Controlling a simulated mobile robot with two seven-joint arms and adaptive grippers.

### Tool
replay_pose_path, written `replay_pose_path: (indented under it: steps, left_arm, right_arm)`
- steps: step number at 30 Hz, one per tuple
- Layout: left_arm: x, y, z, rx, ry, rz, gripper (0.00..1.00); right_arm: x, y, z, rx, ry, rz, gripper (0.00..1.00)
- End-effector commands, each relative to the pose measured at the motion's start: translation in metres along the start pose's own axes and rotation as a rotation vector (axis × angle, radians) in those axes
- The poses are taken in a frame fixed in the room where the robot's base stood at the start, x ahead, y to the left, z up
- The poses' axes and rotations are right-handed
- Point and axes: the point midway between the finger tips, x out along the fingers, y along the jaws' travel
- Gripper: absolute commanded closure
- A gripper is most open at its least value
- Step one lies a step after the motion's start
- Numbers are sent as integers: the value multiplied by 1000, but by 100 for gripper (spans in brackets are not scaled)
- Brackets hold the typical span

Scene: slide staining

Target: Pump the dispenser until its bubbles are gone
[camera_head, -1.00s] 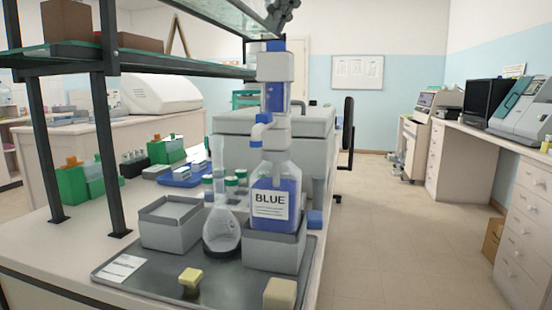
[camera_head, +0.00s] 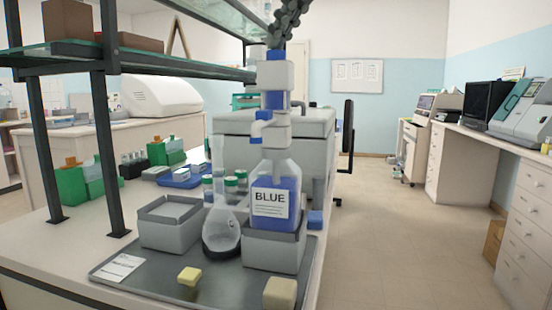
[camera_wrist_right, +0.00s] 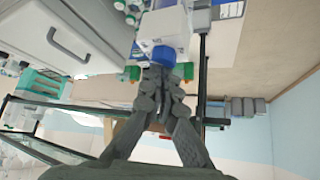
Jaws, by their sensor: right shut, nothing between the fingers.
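The dispenser is a clear bottle labelled BLUE (camera_head: 271,200) with blue liquid and a white pump head (camera_head: 275,75) on top. A short blue band shows below the head, and a blue cap (camera_head: 275,55) tops it. No bubbles can be made out at this size. My right gripper (camera_head: 276,43) is shut and empty, its fingertips pointing down at the cap. In the right wrist view the closed fingers (camera_wrist_right: 165,62) meet the blue cap (camera_wrist_right: 163,54) and seem to touch it. My left gripper is not in view.
The bottle stands in a grey box (camera_head: 270,256) on a dark tray (camera_head: 150,281). A clear flask (camera_head: 221,236) stands left of it, beside another grey box (camera_head: 168,232). A shelf with dark posts (camera_head: 108,150) rises at left. Open floor lies right.

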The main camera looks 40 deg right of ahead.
Motion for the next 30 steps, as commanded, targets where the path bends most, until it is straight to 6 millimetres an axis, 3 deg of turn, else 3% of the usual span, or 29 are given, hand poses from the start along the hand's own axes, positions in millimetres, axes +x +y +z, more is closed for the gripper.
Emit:
replay_pose_path:
  steps: [13,30]
  left_arm:
    - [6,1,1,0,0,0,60]
    - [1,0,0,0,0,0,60]
  right_arm:
    - [15,0,13,0,-10,-1,100]
    - [14,0,13,0,-9,-1,100]
